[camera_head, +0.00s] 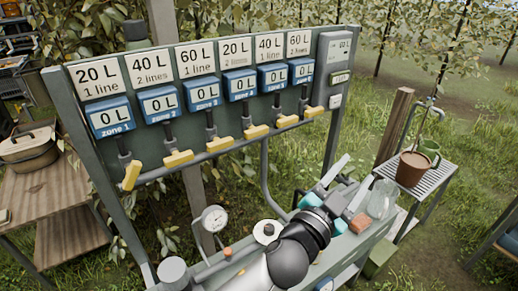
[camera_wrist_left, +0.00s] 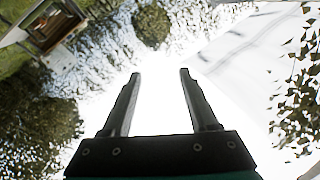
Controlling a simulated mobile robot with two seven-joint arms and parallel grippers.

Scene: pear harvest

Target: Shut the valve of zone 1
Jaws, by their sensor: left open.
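The zone 1 valve has a yellow handle (camera_head: 131,175) at the far left of the panel, below the blue zone 1 meter (camera_head: 109,118), which reads 0 L. This handle stands steeply, nearly in line with its pipe, while the other yellow handles lie more crosswise. My left gripper (camera_head: 352,171) is at the lower right of the head view, well apart from the handle. It is open and empty; in the left wrist view its two fingers (camera_wrist_left: 160,75) stand apart against bright sky. My right gripper is out of view.
The panel (camera_head: 150,50) carries several meters and signs. A pressure gauge (camera_head: 214,218) stands below it. A potted plant (camera_head: 411,170) is on a slatted stand at right. A wooden table (camera_head: 55,205) stands at left.

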